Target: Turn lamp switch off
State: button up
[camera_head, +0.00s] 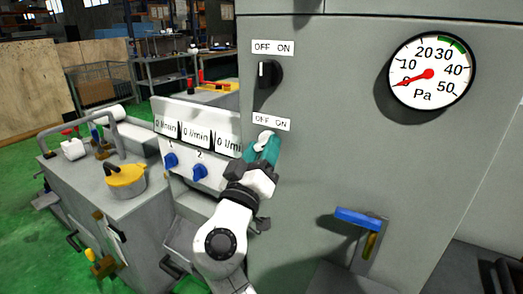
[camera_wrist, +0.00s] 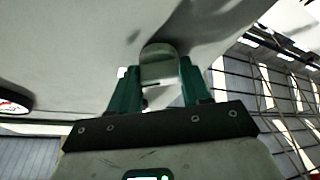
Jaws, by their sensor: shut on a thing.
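Two rotary switches sit one above the other on the grey cabinet face, each under an "OFF ON" label. The upper switch (camera_head: 267,73) is black with a white mark, and its handle stands about upright. The lower switch is mostly hidden by my gripper (camera_head: 262,150) in the head view; its pale knob (camera_head: 265,139) shows at the fingertips. In the wrist view the knob (camera_wrist: 158,63) sits between the two green fingers of my gripper (camera_wrist: 160,85), which is shut on it. I cannot tell which way the lower knob points, nor which switch is the lamp's.
A round pressure gauge (camera_head: 430,71) is at the upper right of the cabinet. A blue-handled lever (camera_head: 358,217) juts out lower down. A panel with flow meters and blue knobs (camera_head: 200,172) stands close left of my arm. A machine with a yellow cap (camera_head: 125,181) is further left.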

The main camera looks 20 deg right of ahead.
jog(key=c, duration=0.4)
jog(key=shift+n+p, duration=0.45)
jog(key=shift+n, duration=0.05)
jog(key=n+y+p, duration=0.1)
jog(key=n+p, duration=0.1)
jog(key=n+y+p, duration=0.1)
jog(key=n+p, duration=0.1)
jog(key=n, duration=0.1)
jog(key=shift+s+r+p, duration=0.1)
jog(key=shift+r+p, duration=0.2)
jog(key=shift+r, duration=0.05)
jog(key=n+y+p, duration=0.2)
jog(key=n+p, duration=0.2)
jog(key=p, duration=0.2)
jog(key=shift+r+n, duration=0.15)
jog(key=shift+n, duration=0.25)
jog(key=n+p, duration=0.1)
jog(key=p, duration=0.2)
jog(key=shift+n+g+y, duration=0.3)
jog(key=shift+n+y, duration=0.1)
jog(key=shift+f+n+y+p, duration=0.25)
jog(key=shift+n+p, duration=0.25)
jog(key=shift+p, duration=0.25)
jog(key=shift+f, duration=0.1)
